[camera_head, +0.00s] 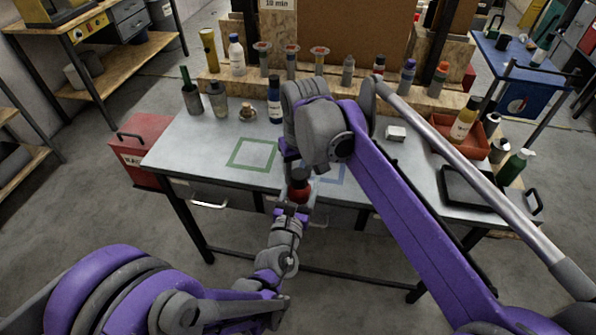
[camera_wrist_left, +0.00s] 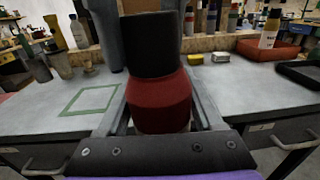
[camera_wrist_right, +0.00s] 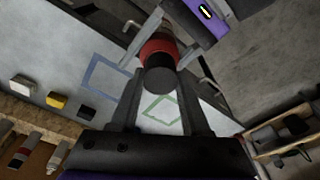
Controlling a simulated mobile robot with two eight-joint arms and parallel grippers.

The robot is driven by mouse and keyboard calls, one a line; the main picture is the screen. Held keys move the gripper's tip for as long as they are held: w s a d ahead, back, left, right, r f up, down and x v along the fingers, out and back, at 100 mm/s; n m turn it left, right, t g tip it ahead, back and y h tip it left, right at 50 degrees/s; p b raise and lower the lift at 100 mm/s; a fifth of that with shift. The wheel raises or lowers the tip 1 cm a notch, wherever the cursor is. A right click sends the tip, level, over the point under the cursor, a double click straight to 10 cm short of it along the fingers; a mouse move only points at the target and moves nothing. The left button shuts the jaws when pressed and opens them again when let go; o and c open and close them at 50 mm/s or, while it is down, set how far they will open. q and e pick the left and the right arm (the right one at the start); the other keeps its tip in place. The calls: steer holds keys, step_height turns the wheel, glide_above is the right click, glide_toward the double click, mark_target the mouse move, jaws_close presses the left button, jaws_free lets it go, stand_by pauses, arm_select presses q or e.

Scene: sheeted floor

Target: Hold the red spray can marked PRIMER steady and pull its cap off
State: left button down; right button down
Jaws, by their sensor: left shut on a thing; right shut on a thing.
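The red spray can (camera_head: 299,189) is held upright in front of the table edge; its red body fills the middle of the left wrist view (camera_wrist_left: 160,102). My left gripper (camera_head: 292,211) is shut on the body from below. The black cap (camera_wrist_left: 152,45) sits on top of the can, with no clear gap between them. My right gripper (camera_head: 297,160) comes from above and is shut on the cap, which shows between its fingers in the right wrist view (camera_wrist_right: 161,80). No PRIMER lettering can be read. My right arm partly hides the cap in the head view.
The grey table (camera_head: 205,150) has a green square outline (camera_head: 252,153) and a blue one (camera_head: 325,170), both empty. Bottles and cans line the back shelf. A red tray (camera_head: 455,140) and a black tray (camera_head: 470,188) are at right. A red box (camera_head: 140,148) stands left.

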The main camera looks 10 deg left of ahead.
steer(key=shift+a+r, duration=0.1)
steer(key=shift+r, duration=0.1)
steer(key=shift+r, duration=0.9)
